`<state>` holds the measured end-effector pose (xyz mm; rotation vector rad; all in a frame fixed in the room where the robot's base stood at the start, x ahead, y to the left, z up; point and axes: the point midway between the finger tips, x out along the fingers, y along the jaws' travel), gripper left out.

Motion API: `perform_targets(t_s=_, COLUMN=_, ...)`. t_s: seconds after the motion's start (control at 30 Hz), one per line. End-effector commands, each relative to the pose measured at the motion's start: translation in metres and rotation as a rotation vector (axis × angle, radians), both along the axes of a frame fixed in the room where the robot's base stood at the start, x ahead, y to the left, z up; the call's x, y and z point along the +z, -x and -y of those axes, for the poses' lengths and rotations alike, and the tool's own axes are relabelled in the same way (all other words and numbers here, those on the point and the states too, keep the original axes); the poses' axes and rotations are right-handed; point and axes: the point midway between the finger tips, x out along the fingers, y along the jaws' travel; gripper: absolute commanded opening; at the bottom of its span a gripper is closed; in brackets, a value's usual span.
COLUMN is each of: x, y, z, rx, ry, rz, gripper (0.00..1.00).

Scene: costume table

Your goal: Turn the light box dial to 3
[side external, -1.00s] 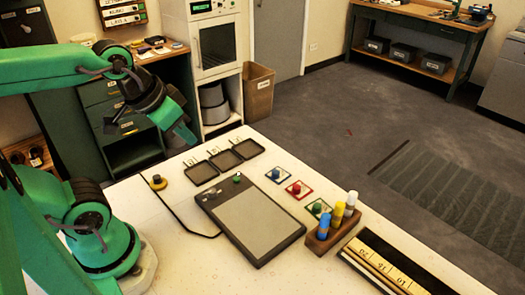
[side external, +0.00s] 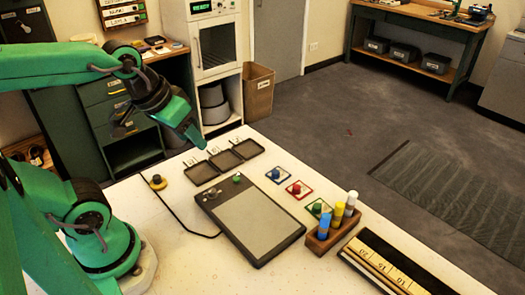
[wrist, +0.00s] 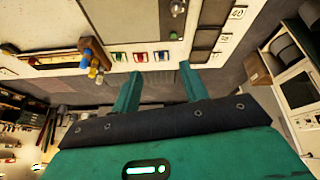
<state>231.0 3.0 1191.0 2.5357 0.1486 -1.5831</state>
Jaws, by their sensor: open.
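The light box (side external: 258,222) lies flat on the white table, a grey panel in a dark frame. A small grey dial (side external: 212,191) sits at its far left corner, with a green knob (side external: 237,178) beside it. The dial's number marks are too small to read. My gripper (side external: 197,140) is in the air beyond the far edge of the box, apart from it and pointing down to the right. In the wrist view my gripper (wrist: 160,80) has its two green fingers spread with nothing between them. Part of the light box (wrist: 173,22) shows at the top there.
Several dark trays (side external: 224,160) stand behind the box. Coloured knobs on square plates (side external: 299,189) and a wooden holder (side external: 334,232) with upright bottles lie to its right. A yellow button (side external: 157,182) and a black cable are to its left. A ruler case (side external: 385,268) is at front right.

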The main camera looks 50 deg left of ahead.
Motion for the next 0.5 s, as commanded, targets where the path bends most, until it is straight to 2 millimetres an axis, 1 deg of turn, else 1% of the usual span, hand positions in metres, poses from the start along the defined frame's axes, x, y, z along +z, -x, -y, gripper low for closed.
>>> perform_targets(t_s=0.17, x=-0.012, y=-0.010, z=-0.004, rx=0.217, ry=0.092, rz=-0.053, gripper=0.44)
perform_targets(t_s=0.5, x=-0.040, y=-0.027, z=-0.014, rx=0.715, ry=0.265, rz=-0.149, gripper=0.44)
